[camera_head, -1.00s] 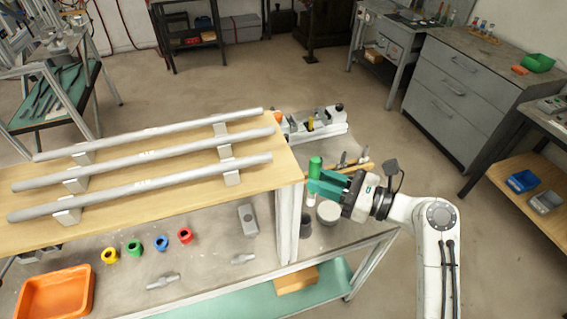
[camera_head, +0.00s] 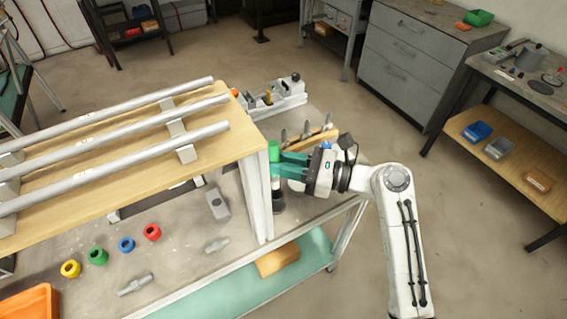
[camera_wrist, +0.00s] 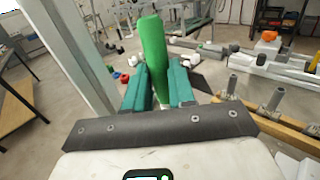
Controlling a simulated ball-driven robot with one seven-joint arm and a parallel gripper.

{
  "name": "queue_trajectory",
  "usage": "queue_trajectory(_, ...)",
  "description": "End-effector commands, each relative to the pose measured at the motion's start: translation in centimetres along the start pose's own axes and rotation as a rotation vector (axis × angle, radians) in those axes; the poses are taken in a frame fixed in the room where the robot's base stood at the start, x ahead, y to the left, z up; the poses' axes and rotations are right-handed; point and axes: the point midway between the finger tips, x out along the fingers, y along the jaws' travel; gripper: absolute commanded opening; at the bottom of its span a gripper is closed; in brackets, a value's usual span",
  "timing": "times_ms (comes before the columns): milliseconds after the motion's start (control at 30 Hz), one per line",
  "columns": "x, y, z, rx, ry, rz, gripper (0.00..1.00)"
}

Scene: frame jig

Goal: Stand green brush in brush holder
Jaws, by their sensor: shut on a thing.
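The green brush (camera_head: 274,150) has a green upper part and a pale lower part. It is upright in the head view and also shows between the fingers in the wrist view (camera_wrist: 153,45). My gripper (camera_head: 279,164) is shut on it, with teal fingers on either side in the wrist view (camera_wrist: 158,78). A dark round cup (camera_head: 278,205), which looks like the brush holder, stands on the lower table top beside the white post. The brush's lower end lines up above the cup in the head view; I cannot tell whether it is inside. The cup is not clear in the wrist view.
The white post (camera_head: 256,200) of the raised wooden shelf (camera_head: 218,140) stands close left of my gripper. A wooden rack with grey pegs (camera_head: 310,140) lies behind it. Coloured rings, including a red one (camera_head: 152,232), lie left on the grey table top.

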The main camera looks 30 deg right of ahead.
Motion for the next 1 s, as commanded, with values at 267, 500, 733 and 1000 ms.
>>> queue_trajectory(267, 0.0, 0.0, -1.7, 0.0, 0.0, 0.0, 0.0)
queue_trajectory(500, 0.0, 0.0, -3.5, 0.001, 0.001, 0.001, 0.0)
queue_trajectory(733, 0.0, 0.0, -5.1, 0.0, 0.001, 0.001, 0.0)
queue_trajectory(1000, 0.0, 0.0, -6.3, 0.0, 0.0, 0.002, 0.0)
